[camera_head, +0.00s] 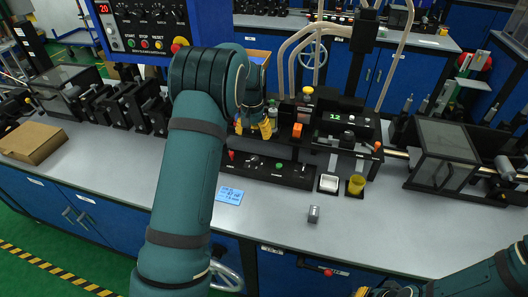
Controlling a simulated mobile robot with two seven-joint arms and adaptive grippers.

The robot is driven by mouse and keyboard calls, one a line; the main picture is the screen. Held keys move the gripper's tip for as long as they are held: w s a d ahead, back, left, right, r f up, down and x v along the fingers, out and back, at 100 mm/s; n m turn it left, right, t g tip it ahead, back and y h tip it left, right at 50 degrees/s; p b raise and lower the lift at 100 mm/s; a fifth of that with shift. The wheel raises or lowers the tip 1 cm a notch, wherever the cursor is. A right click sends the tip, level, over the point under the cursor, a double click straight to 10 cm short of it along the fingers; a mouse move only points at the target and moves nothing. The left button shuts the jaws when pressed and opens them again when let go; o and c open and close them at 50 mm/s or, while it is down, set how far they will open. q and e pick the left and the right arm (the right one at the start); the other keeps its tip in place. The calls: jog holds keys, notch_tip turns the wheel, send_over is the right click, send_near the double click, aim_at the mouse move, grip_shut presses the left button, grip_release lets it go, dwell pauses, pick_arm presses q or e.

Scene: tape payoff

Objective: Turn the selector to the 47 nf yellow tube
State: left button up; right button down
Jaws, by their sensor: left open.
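A black control panel (260,174) lies on the bench with a red-tipped control (231,155), a green button (279,166) and small dark knobs. I cannot tell which knob is the selector, nor read its marks. My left gripper (255,127) is open just behind and above this panel, yellow fingertips down. My forearm and wrist hide part of the bench behind it. My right gripper (385,291) shows only partly at the bottom edge.
A blue note (229,195) with unreadable writing lies before the panel. A cardboard box (32,142) lies far left. The bench front is mostly clear.

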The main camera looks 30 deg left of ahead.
aim_at(254, 158)
pick_arm(q)
notch_tip(254, 158, down, 12)
jog(key=shift+a+f+b, duration=0.1)
jog(key=shift+b, duration=0.45)
grip_shut()
